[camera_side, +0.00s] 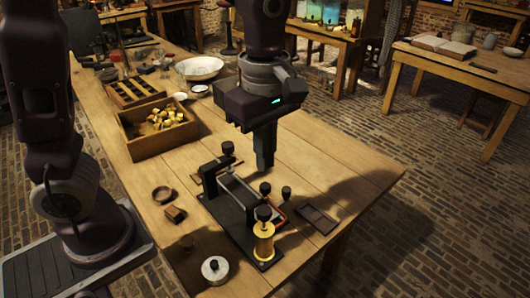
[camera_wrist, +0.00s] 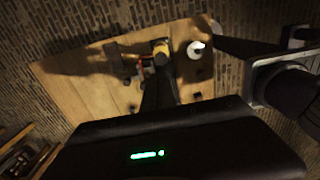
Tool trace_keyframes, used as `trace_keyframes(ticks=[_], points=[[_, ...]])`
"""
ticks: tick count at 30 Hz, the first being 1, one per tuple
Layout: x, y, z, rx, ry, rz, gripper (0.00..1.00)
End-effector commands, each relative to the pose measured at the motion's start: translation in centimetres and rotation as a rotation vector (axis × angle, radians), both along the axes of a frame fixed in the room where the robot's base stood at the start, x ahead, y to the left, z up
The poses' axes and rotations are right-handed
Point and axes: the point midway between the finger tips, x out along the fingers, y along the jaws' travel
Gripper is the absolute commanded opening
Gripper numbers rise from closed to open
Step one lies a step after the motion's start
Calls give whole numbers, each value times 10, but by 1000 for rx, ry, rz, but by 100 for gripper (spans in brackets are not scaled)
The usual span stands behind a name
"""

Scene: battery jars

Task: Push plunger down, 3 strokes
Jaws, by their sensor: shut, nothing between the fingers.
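A device on a black base (camera_side: 229,212) stands on the wooden table. It carries a brass spool-like cylinder (camera_side: 263,243) at its near end, topped by a black knob (camera_side: 264,213). I cannot tell for sure which knob is the plunger. My gripper (camera_side: 265,168) is shut and empty, pointing down above the table, apart from the knobs. In the wrist view my gripper's fingers (camera_wrist: 159,88) partly hide the device; a yellow part (camera_wrist: 160,52) shows beyond them.
A wooden box of yellowish pieces (camera_side: 160,142) stands left of the device. A round metal lidded piece (camera_side: 215,268) sits at the near edge, with a small ring (camera_side: 162,194) further back. A dark flat plate (camera_side: 317,218) lies right. The table's right part is clear.

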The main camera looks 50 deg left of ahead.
Motion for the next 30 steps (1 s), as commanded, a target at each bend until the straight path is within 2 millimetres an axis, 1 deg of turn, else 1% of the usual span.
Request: trace_keyframes(ticks=[2,4,6,14,17,19,30], points=[[0,0,3,0,-1,0,0],[1,-1,18,0,-1,-1,0],[0,0,25,2,4,-1,0],[-1,0,22,3,7,-1,0],[-1,0,11,4,10,-1,0],[-2,0,-2,4,11,-1,0],[-2,0,-82,4,11,0,0]])
